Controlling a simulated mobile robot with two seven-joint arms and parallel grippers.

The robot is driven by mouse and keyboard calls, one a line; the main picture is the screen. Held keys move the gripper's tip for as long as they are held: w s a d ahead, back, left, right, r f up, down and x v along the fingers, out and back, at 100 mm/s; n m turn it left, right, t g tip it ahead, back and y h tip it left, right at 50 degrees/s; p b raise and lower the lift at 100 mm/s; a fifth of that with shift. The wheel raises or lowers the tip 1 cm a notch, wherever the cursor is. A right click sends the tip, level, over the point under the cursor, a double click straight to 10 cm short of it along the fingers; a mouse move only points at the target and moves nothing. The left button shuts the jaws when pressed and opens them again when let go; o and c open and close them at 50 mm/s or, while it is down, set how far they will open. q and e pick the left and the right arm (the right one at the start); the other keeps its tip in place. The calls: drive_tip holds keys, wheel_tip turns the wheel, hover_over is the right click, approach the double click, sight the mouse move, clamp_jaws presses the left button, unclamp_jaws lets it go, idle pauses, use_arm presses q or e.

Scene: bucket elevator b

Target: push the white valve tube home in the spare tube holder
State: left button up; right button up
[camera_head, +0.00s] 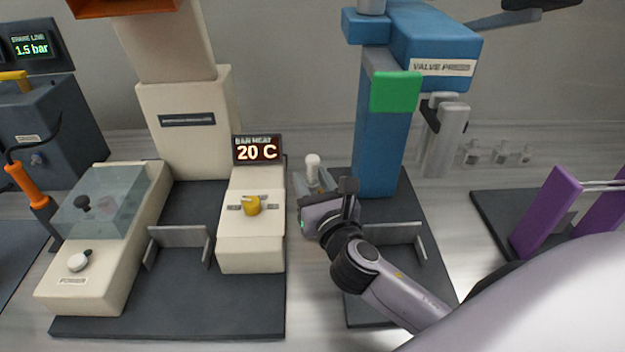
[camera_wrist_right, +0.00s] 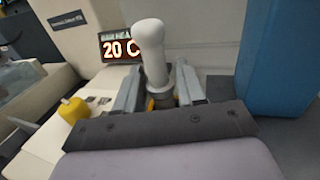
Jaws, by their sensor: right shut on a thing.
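The white valve tube (camera_head: 313,164) stands upright between the bar heater and the blue press, its rounded head on top. It also shows in the right wrist view (camera_wrist_right: 151,45). My right gripper (camera_head: 326,196) is low at the tube; in the wrist view its fingers (camera_wrist_right: 158,88) are on either side of the tube's lower part, shut on it. A pale grey see-through holder (camera_head: 298,184) shows just behind the gripper around the tube's lower part. The tube's lower end is hidden, so its depth cannot be told. My left gripper is not in view.
The blue valve press (camera_head: 378,140) stands close right of the gripper. The cream bar heater (camera_head: 250,240) with a yellow knob (camera_head: 252,205) and a "20 C" display (camera_head: 257,150) is close left. A purple stand (camera_head: 546,212) is farther right. Small clear holders (camera_head: 499,154) stand behind.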

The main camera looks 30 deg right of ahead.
drive_tip(key=shift+f+b, duration=0.85)
drive_tip(key=shift+f, duration=0.35)
drive_tip(key=o, duration=1.2)
drive_tip(key=shift+o, duration=0.2)
drive_tip(key=shift+f, duration=0.1)
drive_tip(key=shift+s, duration=0.1)
drive_tip(key=s+a, duration=0.1)
drive_tip(key=s, duration=0.6)
drive_tip(key=shift+a, duration=0.1)
